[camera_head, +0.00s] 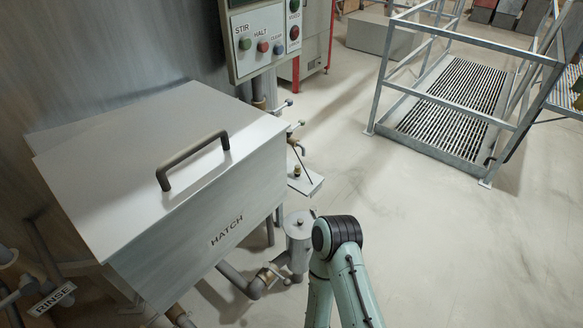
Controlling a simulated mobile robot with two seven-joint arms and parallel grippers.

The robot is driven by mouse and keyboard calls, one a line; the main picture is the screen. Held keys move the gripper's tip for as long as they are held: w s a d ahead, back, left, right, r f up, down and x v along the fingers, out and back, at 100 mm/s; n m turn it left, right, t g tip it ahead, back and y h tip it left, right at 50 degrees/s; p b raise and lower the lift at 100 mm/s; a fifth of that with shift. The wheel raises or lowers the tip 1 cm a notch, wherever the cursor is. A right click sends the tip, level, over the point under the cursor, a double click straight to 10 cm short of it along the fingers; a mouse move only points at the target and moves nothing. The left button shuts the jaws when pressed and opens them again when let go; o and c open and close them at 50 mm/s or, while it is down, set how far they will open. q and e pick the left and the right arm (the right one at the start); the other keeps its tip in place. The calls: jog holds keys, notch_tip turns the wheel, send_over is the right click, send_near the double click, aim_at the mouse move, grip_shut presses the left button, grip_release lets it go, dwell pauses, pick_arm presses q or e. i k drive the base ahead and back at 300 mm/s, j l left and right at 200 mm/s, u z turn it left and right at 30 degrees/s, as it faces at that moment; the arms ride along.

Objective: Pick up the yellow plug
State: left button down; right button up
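A small dull-yellow piece (297,171), which may be the yellow plug, stands on a small pale ledge (312,186) just right of the hatch box. It is too small to tell its shape well. A pale green arm of mine with a black joint rises from the bottom edge, right of centre. Neither gripper shows, so I cannot see what they hold or how far they are from the ledge.
The metal box marked HATCH (225,235), with a dark handle (193,160), fills the left. A button panel (266,42) hangs above. Pipes and a grey canister (299,238) stand below the ledge. A railed grating platform (455,100) is at right; the floor between is clear.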

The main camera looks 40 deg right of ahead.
aim_at(298, 170)
jog(key=i+l+u, duration=0.2)
jog(key=l, duration=0.3)
jog(key=l+u, duration=0.25)
jog(key=l, duration=0.25)
jog(key=l+u, duration=0.2)
jog(key=l, duration=0.35)
jog(key=k+l+u, duration=0.1)
jog(key=l+u, duration=0.15)
jog(key=l, duration=0.25)
jog(key=l+u, duration=0.2)
jog(key=l, duration=0.35)
jog(key=k+l+u, duration=0.25)
jog(key=l, duration=0.25)
jog(key=k+l+u, duration=0.2)
jog(key=l, duration=0.3)
jog(key=k+l+u, duration=0.1)
jog(key=l+u, duration=0.15)
jog(key=l, duration=0.2)
